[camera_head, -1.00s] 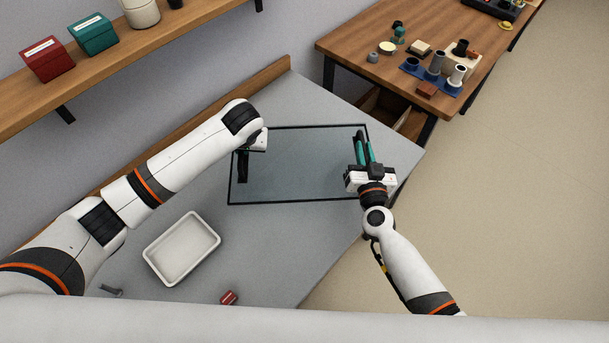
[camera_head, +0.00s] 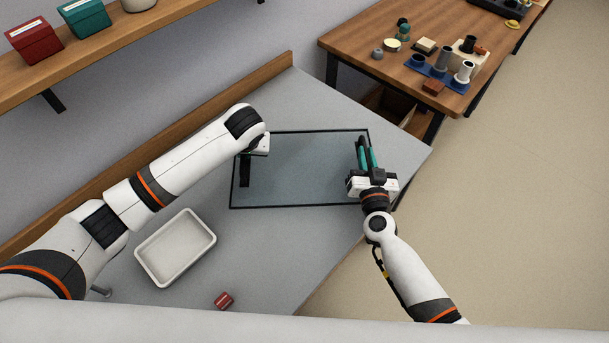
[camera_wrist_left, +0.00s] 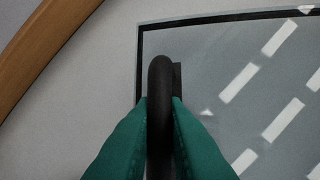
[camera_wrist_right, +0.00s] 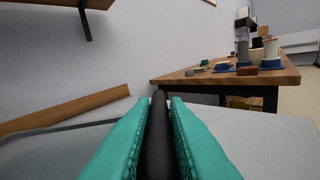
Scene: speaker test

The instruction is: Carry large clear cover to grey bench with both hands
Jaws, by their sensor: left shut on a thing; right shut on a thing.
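The large clear cover (camera_head: 305,170) is a flat see-through panel with a thin black frame. In the head view it appears over the grey bench (camera_head: 290,245); I cannot tell whether it touches the top. My left gripper (camera_head: 246,168) is shut on a black handle at the cover's left side, and the left wrist view shows that handle (camera_wrist_left: 160,105) between the green fingers. My right gripper (camera_head: 366,155) is shut on a dark bar at the right side; the bar (camera_wrist_right: 157,140) also shows between the fingers in the right wrist view.
A white tray (camera_head: 142,252) and a small red block (camera_head: 224,300) are at the bench's front. A wooden ledge (camera_head: 200,125) runs along its back. A wooden table (camera_head: 375,38) with several small objects stands at the upper right. A shelf with boxes (camera_head: 85,18) is upper left.

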